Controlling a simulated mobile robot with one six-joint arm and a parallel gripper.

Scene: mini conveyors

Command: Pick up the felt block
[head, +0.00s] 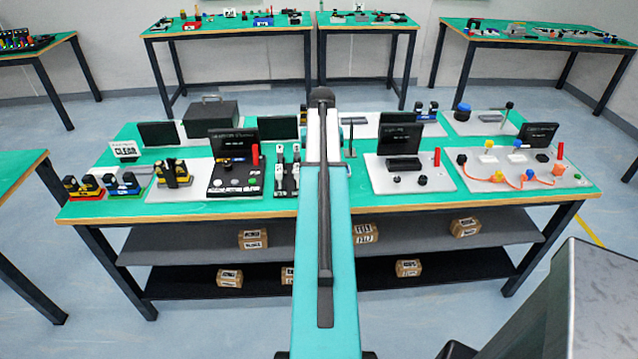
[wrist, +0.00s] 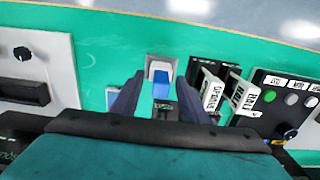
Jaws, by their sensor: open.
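In the wrist view my gripper (wrist: 159,80) is open, its two dark fingers pointing toward the table's front edge. Between the fingers, in the picture, is a small block with a blue part (wrist: 161,88) and a white-grey part (wrist: 159,68). It may be the felt block, but its material is too small to tell. I cannot tell how far above it the fingers are; no contact shows. In the head view my arm covers this spot, and neither the block nor my gripper can be made out.
A toggle-switch unit with white labelled plates (wrist: 212,90) stands close right of the fingers in the wrist view. Beyond it is a black button panel (wrist: 282,100). A pale panel with a black part (wrist: 60,70) lies left. Green table top (wrist: 100,60) is bare between them.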

